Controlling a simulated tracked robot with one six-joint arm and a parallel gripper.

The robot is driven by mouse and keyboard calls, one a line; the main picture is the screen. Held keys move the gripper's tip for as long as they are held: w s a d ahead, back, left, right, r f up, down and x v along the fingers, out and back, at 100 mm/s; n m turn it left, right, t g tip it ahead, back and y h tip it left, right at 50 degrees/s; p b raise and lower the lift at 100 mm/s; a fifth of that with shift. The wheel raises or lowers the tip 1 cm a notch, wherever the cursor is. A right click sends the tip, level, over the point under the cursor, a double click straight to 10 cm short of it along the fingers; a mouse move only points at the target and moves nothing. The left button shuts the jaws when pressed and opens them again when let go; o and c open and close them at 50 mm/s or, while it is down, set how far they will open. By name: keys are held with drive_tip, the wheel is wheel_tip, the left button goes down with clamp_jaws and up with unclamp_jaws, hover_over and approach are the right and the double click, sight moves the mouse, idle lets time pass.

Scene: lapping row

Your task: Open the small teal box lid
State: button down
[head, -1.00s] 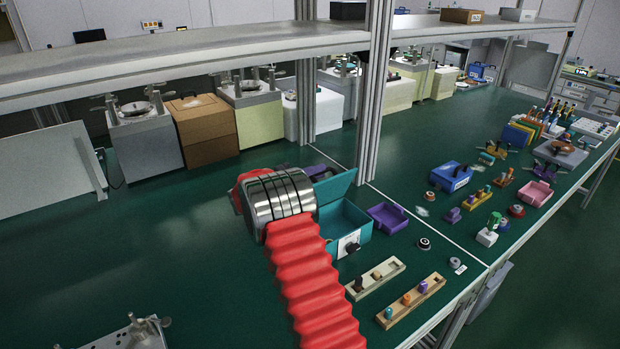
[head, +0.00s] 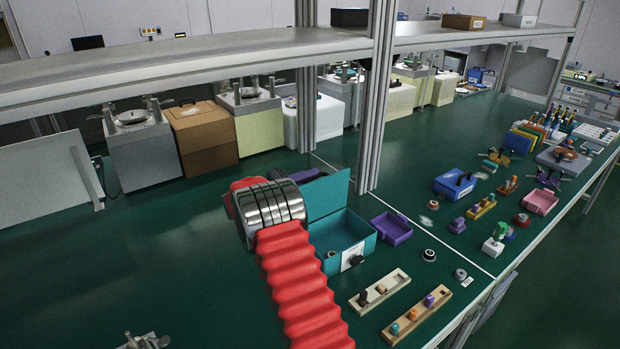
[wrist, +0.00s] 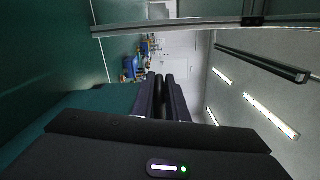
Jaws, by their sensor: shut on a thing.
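The small teal box (head: 366,240) stands on the green bench right of my arm, with a white plate and black knob on its front. Its teal lid (head: 328,196) stands up at the box's back edge, and the open inside shows. My red-sleeved arm and banded metal wrist cover the left side of the box. In the head view my gripper is mostly hidden behind the wrist. In the wrist view my gripper (wrist: 164,80) has its dark fingers close together, and a teal surface (wrist: 108,100) lies right beside them. The held part is hidden, but the lid is what lies at the fingers.
A purple open tray (head: 391,229) sits just right of the box. Two wooden peg racks (head: 381,291) lie in front. A metal shelf post (head: 378,120) rises behind the box and carries a long shelf. The bench left of my arm is largely clear.

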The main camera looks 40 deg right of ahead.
drive_tip(key=c, duration=1.9)
unclamp_jaws()
drive_tip(key=shift+a+f, duration=0.15)
drive_tip(key=shift+f, duration=0.45)
drive_tip(key=shift+o, duration=0.7)
drive_tip(key=shift+r, duration=0.2)
drive_tip(key=a, duration=1.3)
drive_tip(key=shift+w+a, duration=0.15)
drive_tip(key=shift+a, duration=0.25)
